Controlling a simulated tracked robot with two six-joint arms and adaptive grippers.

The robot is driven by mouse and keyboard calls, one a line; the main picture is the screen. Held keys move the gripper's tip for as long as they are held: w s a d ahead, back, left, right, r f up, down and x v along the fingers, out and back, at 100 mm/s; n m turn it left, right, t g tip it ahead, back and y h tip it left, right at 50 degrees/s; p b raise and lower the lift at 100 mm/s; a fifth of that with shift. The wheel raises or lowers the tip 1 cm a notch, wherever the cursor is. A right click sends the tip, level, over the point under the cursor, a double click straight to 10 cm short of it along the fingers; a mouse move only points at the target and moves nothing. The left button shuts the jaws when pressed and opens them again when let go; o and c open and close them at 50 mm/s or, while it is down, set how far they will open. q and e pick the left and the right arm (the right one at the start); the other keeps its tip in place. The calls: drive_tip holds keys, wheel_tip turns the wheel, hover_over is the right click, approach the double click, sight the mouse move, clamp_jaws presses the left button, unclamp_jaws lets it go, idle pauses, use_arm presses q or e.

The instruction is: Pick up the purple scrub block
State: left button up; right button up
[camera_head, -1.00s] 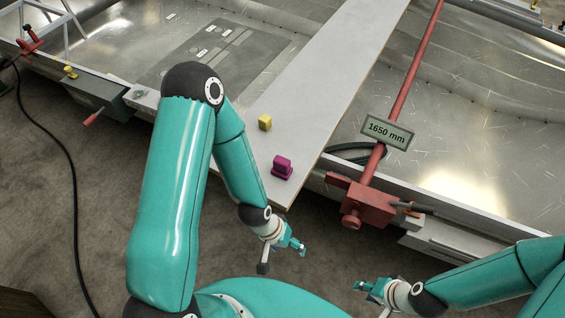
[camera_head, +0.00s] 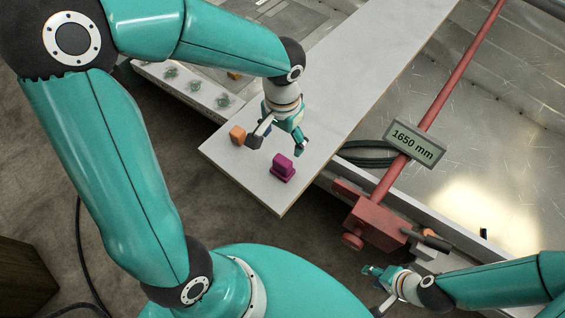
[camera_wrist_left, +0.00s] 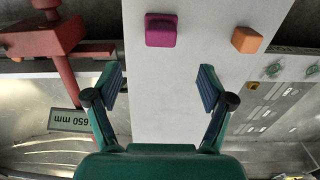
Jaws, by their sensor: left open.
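The purple scrub block (camera_head: 283,168) stands on the pale board (camera_head: 272,195) near its front end. It also shows at the top of the left wrist view (camera_wrist_left: 161,30). My left gripper (camera_head: 279,145) is over the board, behind the block in the head view. It is open and empty, its fingertips (camera_wrist_left: 160,84) apart from the block and spread wider than it. My right gripper (camera_head: 370,288) is off the board at the lower right, its fingers spread and holding nothing visible.
An orange block (camera_head: 238,135) sits on the board left of the purple one. A red clamp (camera_head: 378,222) with a long bar and a 1650 mm sign (camera_head: 415,145) stands to the right. Bare ground lies in front of the board.

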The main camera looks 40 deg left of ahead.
sight(283, 160)
use_arm(q)
drive_tip(key=f, duration=0.7)
drive_tip(key=shift+w+d+f+b, duration=0.1)
drive_tip(key=shift+d+f+b, duration=0.15)
drive_tip(key=shift+f+b, duration=0.15)
drive_tip(key=f, duration=0.5)
drive_tip(key=shift+w+a, duration=0.1)
drive_tip(key=shift+a, duration=0.2)
drive_tip(key=c, duration=1.3)
drive_tip(key=shift+r, duration=0.1)
drive_tip(key=shift+r, duration=0.55)
wheel_tip(283, 160, up, 19)
drive_tip(key=shift+f+p, duration=0.1)
drive_tip(key=shift+p, duration=1)
